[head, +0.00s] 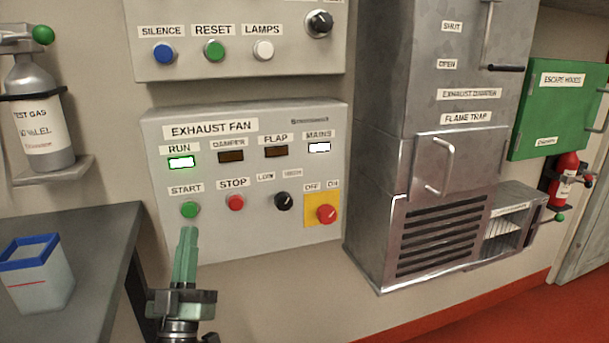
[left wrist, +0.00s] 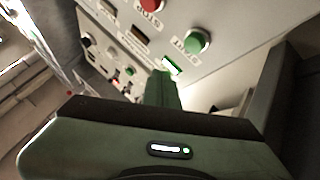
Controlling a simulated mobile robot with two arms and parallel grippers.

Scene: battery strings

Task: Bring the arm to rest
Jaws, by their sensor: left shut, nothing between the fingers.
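My left gripper (head: 188,232) is shut and empty, its green fingers pointing up just below the green START button (head: 190,210) of the exhaust fan panel (head: 250,235). In the left wrist view the fingers (left wrist: 160,82) reach toward the panel, with the START button (left wrist: 197,42) up and to the right of them, apart from them in that view. The RUN lamp (head: 181,163) is lit green and the MAINS lamp (head: 319,147) is lit white. The DAMPER lamp (head: 230,157) and FLAP lamp (head: 276,152) are dark. My right gripper is not in view.
A grey bench (head: 95,235) with a blue-rimmed container (head: 38,285) stands at the left. A test gas bottle (head: 42,120) hangs above it. A metal flame trap cabinet (head: 385,160) juts out at the right. The red floor (head: 500,320) ahead of it looks clear.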

